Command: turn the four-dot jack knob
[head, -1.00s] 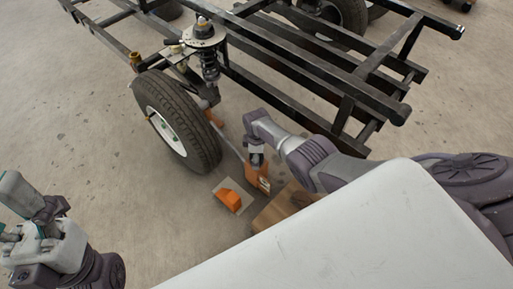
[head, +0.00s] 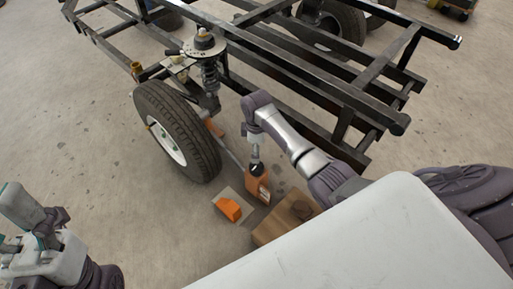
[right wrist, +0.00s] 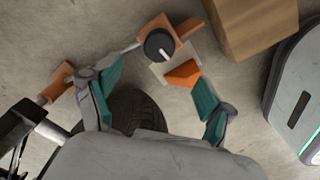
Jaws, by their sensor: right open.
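The jack (head: 256,188) is an orange block on the floor beside the near wheel, with a black round knob (head: 257,170) on top. In the right wrist view the knob (right wrist: 159,46) shows a pale pointer line; I cannot make out any dots. My right gripper (head: 256,150) is above the jack. In its wrist view the teal-padded fingers are open and empty (right wrist: 158,66), with the knob beyond their tips, roughly centred between them. My left gripper (head: 38,212) is at the far left, away from the jack; its opening is unclear.
An orange wedge (head: 229,208) lies on a grey plate left of the jack. A brown box (head: 283,222) stands to the right. The wheel (head: 178,132), spring strut (head: 209,75) and black frame (head: 300,95) rise behind.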

